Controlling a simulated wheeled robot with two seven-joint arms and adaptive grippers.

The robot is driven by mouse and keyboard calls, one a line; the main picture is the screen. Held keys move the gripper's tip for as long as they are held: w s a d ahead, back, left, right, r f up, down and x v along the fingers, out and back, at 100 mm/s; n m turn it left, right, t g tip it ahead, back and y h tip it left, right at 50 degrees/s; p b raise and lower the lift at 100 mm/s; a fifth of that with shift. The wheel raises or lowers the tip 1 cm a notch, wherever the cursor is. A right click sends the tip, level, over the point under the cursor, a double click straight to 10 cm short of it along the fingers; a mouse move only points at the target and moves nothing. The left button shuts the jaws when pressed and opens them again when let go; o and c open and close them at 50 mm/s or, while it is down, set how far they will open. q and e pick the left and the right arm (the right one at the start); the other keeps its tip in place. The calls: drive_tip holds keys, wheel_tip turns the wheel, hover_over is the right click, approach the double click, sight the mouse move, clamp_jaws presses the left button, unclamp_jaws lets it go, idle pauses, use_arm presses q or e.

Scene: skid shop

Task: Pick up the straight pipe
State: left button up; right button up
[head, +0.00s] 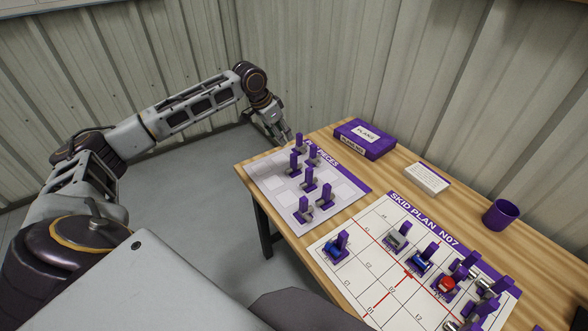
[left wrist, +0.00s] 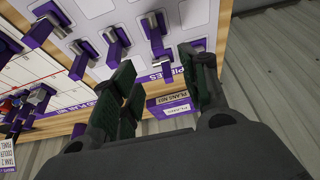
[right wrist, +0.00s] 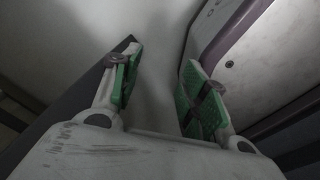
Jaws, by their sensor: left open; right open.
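Several small pipe pieces with purple upright handles stand on the white pieces mat (head: 262,183) at the table's left end; which one is the straight pipe I cannot tell for sure. The piece nearest my left gripper (head: 283,137) has a purple handle (head: 299,143); in the left wrist view its short silver pipe (left wrist: 154,22) shows behind the handle. My left gripper is open and empty at the mat's far edge, and its fingers (left wrist: 160,78) are apart from that piece. My right gripper (right wrist: 160,72) is open and empty, away from the table.
The skid plan board (head: 343,278) lies to the right with several handled parts on it. A purple box (head: 365,141), a white box (head: 428,178) and a purple cup (head: 501,214) stand along the back. A corrugated wall rises behind the table.

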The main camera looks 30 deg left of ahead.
sight(293, 155)
use_arm(q)
drive_tip(key=shift+x, duration=4.4)
drive_tip(key=shift+x, duration=2.55)
drive_tip(key=shift+s+d, duration=0.15)
drive_tip(key=shift+d, duration=0.05)
clamp_jaws()
